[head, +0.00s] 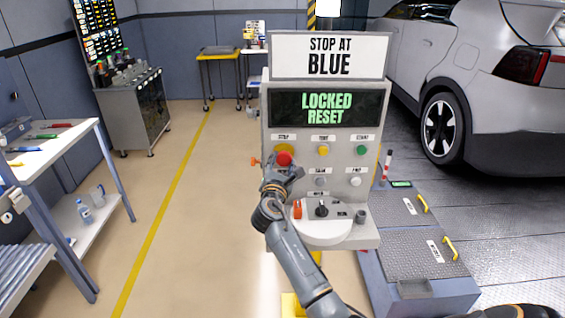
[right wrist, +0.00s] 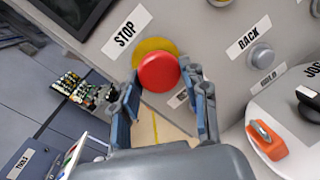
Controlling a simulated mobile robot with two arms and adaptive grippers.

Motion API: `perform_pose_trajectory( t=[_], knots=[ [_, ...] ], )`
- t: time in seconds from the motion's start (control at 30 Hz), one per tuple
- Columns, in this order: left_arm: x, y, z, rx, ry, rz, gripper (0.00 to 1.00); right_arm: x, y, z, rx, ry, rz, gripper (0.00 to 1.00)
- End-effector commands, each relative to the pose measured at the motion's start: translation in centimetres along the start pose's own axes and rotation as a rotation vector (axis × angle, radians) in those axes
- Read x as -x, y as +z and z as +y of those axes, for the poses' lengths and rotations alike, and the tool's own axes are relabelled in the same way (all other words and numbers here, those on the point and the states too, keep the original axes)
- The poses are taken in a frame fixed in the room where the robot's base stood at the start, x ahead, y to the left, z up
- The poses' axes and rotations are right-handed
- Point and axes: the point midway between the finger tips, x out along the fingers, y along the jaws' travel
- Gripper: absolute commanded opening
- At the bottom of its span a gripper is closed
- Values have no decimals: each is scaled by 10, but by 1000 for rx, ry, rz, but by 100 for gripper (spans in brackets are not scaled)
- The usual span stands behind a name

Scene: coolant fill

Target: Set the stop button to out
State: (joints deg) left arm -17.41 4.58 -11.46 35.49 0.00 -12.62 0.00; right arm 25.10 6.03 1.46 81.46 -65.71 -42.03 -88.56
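The red stop button (right wrist: 159,72), on a yellow round plate (right wrist: 152,46) under a STOP label, shows large in the right wrist view. In the head view the red button (head: 284,159) is at the upper left of the grey control panel (head: 309,149). My right gripper (right wrist: 161,74) has one finger on each side of the button; its fingers look open, with little room beside the button. Whether they touch it is unclear. The display (head: 325,103) reads LOCKED RESET. My left gripper is not in view.
A yellow button (head: 323,150) and a green button (head: 361,150) sit to the right. Below are a dark knob (head: 321,207) and an orange-red switch (head: 297,208). The sign above (head: 331,55) reads STOP AT BLUE. A car (head: 480,80) stands right; a workbench (head: 45,145) stands left.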

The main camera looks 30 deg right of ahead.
Motion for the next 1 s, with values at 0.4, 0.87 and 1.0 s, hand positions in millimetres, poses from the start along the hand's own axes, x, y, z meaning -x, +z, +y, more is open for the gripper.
perform_pose_trajectory(
  t=[0.4,0.87,1.0],
  knots=[
    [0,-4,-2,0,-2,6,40,1,-2,-1,2,-1,3,68],
    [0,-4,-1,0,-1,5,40,74,-3,-1,0,0,5,68],
    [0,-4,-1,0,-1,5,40,99,-2,-1,0,0,5,68]
  ],
)
